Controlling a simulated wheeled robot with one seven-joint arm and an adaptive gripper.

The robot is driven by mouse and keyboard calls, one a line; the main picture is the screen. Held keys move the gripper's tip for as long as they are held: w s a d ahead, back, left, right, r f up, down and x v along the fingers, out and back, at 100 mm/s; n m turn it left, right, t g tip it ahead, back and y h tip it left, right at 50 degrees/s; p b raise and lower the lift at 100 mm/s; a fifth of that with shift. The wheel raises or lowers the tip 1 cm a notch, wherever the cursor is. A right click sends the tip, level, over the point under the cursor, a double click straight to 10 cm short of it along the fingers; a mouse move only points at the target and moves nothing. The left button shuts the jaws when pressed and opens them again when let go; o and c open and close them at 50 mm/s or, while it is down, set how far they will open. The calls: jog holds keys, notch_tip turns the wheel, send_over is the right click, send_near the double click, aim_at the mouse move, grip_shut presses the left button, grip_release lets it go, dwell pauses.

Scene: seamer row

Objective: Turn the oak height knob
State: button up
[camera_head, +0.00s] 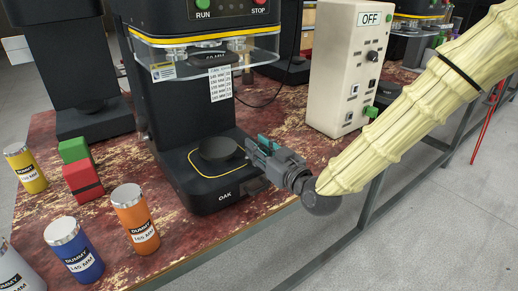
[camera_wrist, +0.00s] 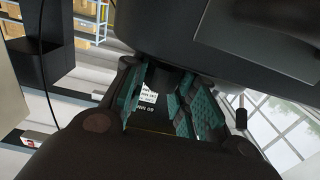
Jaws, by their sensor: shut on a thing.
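The black seamer marked OAK (camera_head: 225,194) stands on the worn red table, with a round lifting plate (camera_head: 218,150) on its base. My gripper (camera_head: 263,148) reaches in from the right to the right side of that base. Its teal finger pads also show in the wrist view (camera_wrist: 165,100), with a dark body close above them. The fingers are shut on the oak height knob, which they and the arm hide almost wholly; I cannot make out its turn. A height chart (camera_head: 220,84) hangs on the machine's column, and a 60 MM label shows between the pads.
A cream control box (camera_head: 347,75) with an OFF sign stands behind my gripper. Orange (camera_head: 135,219), blue (camera_head: 74,249) and yellow (camera_head: 26,168) dummy cans and red and green blocks (camera_head: 82,180) stand to the left. The table's front edge (camera_head: 285,207) runs below my arm.

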aim_at(263, 150)
dwell(0.4)
jog(key=o, duration=1.1)
jog(key=shift+c, duration=0.2)
jog(key=shift+d, duration=0.1)
jog(key=v, duration=0.7)
jog(key=shift+s+d, duration=0.15)
